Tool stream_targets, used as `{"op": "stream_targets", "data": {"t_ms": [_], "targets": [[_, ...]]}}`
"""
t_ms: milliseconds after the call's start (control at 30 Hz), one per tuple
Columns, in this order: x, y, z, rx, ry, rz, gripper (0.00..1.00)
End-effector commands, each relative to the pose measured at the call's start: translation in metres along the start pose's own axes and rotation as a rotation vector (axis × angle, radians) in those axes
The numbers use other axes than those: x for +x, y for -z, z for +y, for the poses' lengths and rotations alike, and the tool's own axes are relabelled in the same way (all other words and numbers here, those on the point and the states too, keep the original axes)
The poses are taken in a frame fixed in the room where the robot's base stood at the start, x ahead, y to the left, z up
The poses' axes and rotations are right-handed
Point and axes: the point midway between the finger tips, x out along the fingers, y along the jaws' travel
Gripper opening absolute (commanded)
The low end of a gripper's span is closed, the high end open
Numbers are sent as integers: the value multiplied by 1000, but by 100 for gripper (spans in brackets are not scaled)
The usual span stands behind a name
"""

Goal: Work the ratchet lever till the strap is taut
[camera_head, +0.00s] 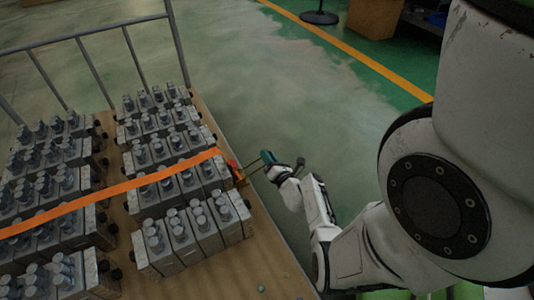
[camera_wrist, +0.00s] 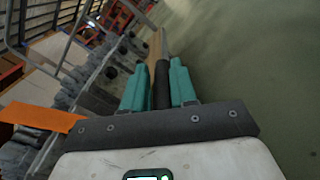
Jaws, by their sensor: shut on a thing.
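An orange strap (camera_head: 120,187) runs across the tops of the grey valve blocks (camera_head: 180,182) to the cart's right side; part of it also shows in the wrist view (camera_wrist: 40,115). The ratchet (camera_head: 236,172), small with red and yellowish parts, sits at the strap's right end by the cart edge. Its lever (camera_head: 252,166) sticks out to the right toward my gripper (camera_head: 267,160). In the wrist view, the teal fingers of my gripper (camera_wrist: 159,80) are shut on the dark lever handle (camera_wrist: 161,88). The ratchet's inner parts are too small to make out.
The blocks stand in rows on a wooden cart deck (camera_head: 268,262) with a grey rail (camera_head: 85,38) at the back. Open green floor (camera_head: 290,85) lies right of the cart. A yellow floor line (camera_head: 350,52) and a black stand base (camera_head: 319,17) are farther off.

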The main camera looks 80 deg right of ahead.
Motion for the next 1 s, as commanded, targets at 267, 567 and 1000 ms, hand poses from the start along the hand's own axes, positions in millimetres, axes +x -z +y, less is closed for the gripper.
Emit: {"op": "stream_targets", "data": {"t_ms": [267,567,1000], "targets": [[-1,10,-12,86,4,4,0],[-1,11,-13,103,3,5,0],[-1,11,-13,104,2,5,46]]}}
